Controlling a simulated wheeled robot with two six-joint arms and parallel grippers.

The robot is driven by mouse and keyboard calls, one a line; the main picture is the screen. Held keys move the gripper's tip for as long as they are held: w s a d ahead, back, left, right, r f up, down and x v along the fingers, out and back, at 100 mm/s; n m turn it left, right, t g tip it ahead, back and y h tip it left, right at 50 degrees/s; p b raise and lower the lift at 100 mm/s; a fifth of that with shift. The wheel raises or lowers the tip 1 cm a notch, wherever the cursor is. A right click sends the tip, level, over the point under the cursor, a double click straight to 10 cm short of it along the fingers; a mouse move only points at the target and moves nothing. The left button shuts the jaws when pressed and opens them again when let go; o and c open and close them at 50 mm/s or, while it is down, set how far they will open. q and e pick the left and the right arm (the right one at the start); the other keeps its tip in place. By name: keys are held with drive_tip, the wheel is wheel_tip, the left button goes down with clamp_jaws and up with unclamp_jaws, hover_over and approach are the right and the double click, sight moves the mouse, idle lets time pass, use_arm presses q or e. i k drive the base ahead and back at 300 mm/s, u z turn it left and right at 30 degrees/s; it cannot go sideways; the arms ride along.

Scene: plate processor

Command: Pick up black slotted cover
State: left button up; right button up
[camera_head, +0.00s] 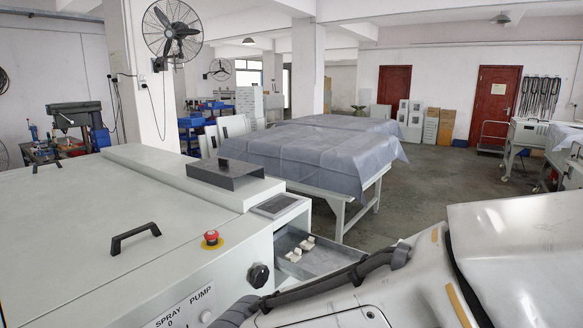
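A dark grey, box-like metal cover (226,175) lies flat on top of the pale machine, close to the edge on the right. A small black piece (223,162) stands up at its far left side. I cannot make out slots in it from here, and nothing is touching it. Neither my left nor my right gripper shows in the head view.
The pale spray machine (70,225) fills the left, with a black handle (135,236), a red stop button (211,238) and a black knob (259,275). A grey tray (325,262) holding small white pieces (301,246) projects beside it. Cloth-covered tables (300,150) stand behind.

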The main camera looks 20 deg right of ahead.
sight(220, 171)
drive_tip(key=z, duration=0.3)
drive_tip(key=k, duration=1.65)
drive_tip(key=z, duration=1.2)
drive_tip(key=i, duration=5.9)
drive_tip(key=u, duration=0.25)
